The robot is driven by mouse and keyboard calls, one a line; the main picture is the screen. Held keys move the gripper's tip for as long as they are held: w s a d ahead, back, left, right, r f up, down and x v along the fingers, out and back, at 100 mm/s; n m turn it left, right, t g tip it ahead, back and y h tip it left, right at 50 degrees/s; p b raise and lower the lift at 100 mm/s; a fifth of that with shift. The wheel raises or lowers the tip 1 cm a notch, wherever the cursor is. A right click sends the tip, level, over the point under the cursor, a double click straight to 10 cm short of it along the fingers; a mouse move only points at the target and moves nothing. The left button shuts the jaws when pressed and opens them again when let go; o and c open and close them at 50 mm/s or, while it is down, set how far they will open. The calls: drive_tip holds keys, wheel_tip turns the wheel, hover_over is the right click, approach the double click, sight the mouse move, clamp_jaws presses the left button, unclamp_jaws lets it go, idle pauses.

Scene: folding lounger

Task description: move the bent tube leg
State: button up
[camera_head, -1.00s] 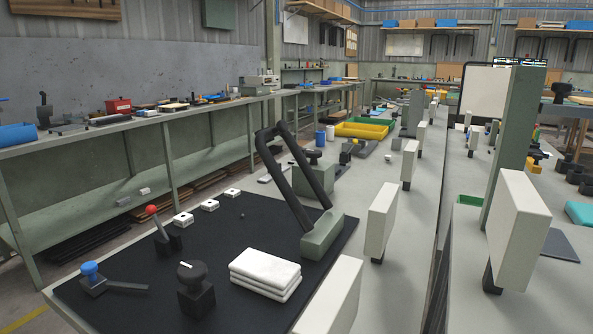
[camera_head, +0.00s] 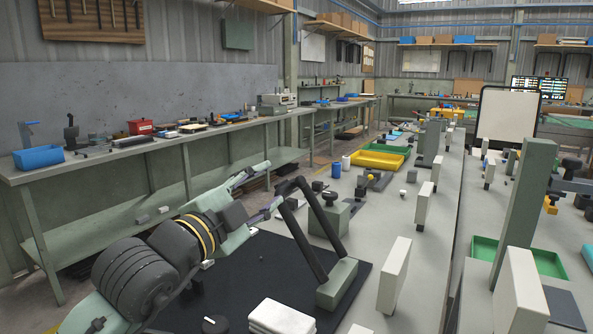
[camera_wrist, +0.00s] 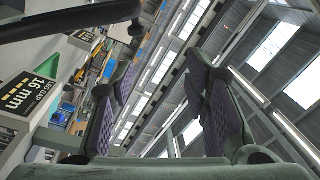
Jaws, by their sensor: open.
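The bent tube leg (camera_head: 303,222) is a black tube bent into a narrow loop. It leans up and left from a grey-green block (camera_head: 337,284) on the black mat (camera_head: 255,262). My gripper (camera_head: 266,194) is close to the left of the tube's upper bend, with its fingers apart. In the wrist view, the purple-padded fingers (camera_wrist: 164,105) are open with nothing gripped between them. A dark bar, likely the tube (camera_wrist: 75,22), crosses the upper left, outside the gap. Whether a finger touches the tube is unclear.
A folded white cloth (camera_head: 281,318) and a black knob (camera_head: 215,325) are near the mat's front. A grey-green block (camera_head: 336,218) stands behind the tube. White upright panels (camera_head: 394,275) line the right. A "16 mm leg gap" sign (camera_wrist: 30,95) shows in the wrist view.

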sight(297, 183)
drive_tip(key=shift+g, duration=0.6)
drive_tip(key=w+d+f+p, duration=0.1)
drive_tip(key=w+d, duration=0.1)
drive_tip(key=w, duration=0.1)
drive_tip(key=w+d+f+p, duration=0.1)
drive_tip(key=w+d, duration=0.1)
drive_tip(key=w, duration=0.1)
drive_tip(key=w+d+p, duration=0.1)
drive_tip(key=w+d, duration=0.1)
drive_tip(key=w, duration=0.1)
drive_tip(key=shift+w+d+f+p, duration=0.2)
drive_tip(key=shift+w+f+p, duration=0.1)
drive_tip(key=shift+f, duration=0.1)
drive_tip(key=shift+c, duration=0.6)
clamp_jaws()
